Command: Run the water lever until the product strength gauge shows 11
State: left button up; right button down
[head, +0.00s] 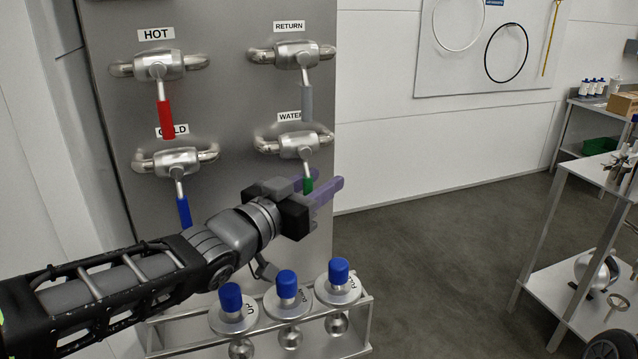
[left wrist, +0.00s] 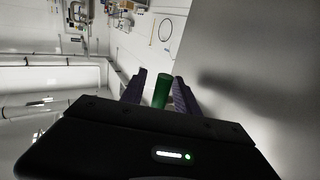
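The water lever, a steel valve (head: 299,146) with a green-tipped handle (head: 308,185), sits on the steel panel under the "WATER" label. Its handle hangs down, tilted slightly right. My left gripper (head: 326,191) is at the green tip, with its purple fingers pointing right. In the left wrist view the green handle (left wrist: 162,90) stands between the two parted fingers (left wrist: 160,92); a small gap seems to show at the left finger, and I cannot tell whether the right one touches. The product strength gauge is not in view. My right gripper is not in view.
Hot lever (head: 166,118), cold lever (head: 184,212) and return lever (head: 307,102) hang on the same panel (head: 230,60). Below stands a rack (head: 369,318) with several blue-topped knobs (head: 287,281). A shelf cart (head: 547,257) stands at right; the floor (head: 440,230) between is clear.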

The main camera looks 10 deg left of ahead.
pick_arm(q)
jog(key=shift+c, duration=0.4)
grip_shut()
dwell(1.0)
